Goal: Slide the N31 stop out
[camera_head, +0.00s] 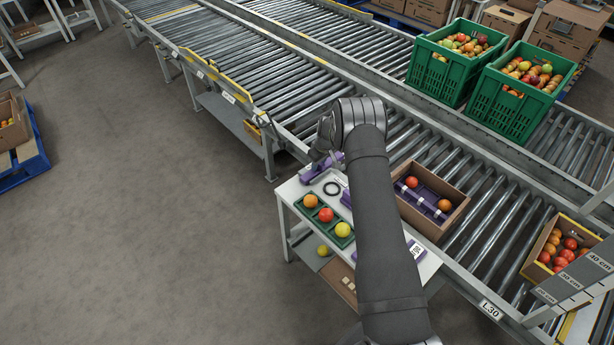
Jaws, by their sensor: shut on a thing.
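My gripper (322,158) is at the conveyor's near edge, just above the back of a white side table (289,190). It is shut on a purple piece (318,172), probably the stop, which shows below and beside the fingers. My wrist and arm hide much of the fingers and the area behind them. I cannot read N31 on anything in view. An L30 label (490,310) is on the conveyor's side rail at the lower right.
A cardboard box (430,222) with purple inserts and tomatoes stands on the rollers, right of my arm. Green crates (510,112) stand farther back.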

